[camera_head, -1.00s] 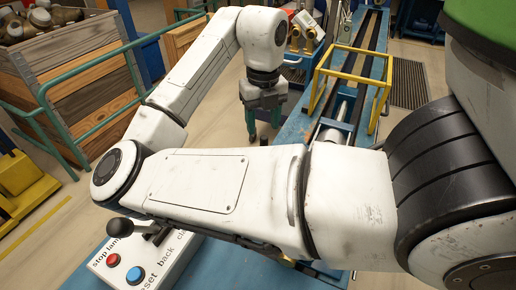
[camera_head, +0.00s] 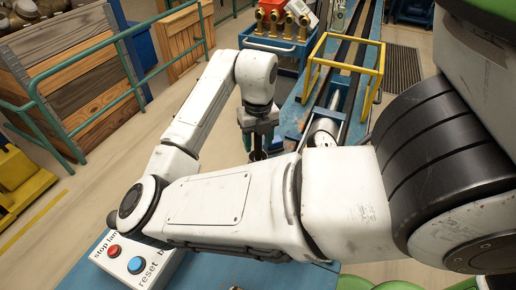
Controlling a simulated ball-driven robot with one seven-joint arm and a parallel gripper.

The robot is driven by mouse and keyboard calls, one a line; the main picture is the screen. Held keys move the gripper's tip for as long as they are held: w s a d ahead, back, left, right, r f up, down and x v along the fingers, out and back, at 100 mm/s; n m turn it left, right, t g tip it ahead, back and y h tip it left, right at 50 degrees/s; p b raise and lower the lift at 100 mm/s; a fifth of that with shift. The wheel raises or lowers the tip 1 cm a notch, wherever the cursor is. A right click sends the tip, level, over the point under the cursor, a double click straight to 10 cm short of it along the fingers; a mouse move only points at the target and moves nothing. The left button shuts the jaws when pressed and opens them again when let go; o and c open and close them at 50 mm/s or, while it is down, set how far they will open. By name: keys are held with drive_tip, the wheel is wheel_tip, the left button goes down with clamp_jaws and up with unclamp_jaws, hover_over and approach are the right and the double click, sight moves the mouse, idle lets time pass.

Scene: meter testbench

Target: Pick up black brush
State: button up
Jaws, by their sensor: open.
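My gripper (camera_head: 259,146) hangs pointing down at the upper middle of the head view, with its teal fingers apart. A small dark shape shows at the fingers, but I cannot tell whether it is part of the gripper or the black brush. I cannot make out the brush for certain anywhere else. My own white arm crosses the middle of the view and hides much of the blue bench behind and below it.
A control box (camera_head: 137,262) with red and blue buttons stands on the blue bench (camera_head: 205,268) at lower left. A yellow frame (camera_head: 375,72) stands over the rails. A blue trolley (camera_head: 285,50) carries brass fittings. Wooden crates (camera_head: 75,75) stand behind green railings at left.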

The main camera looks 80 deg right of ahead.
clamp_jaws()
idle(0.4)
drive_tip(key=shift+r, duration=0.1)
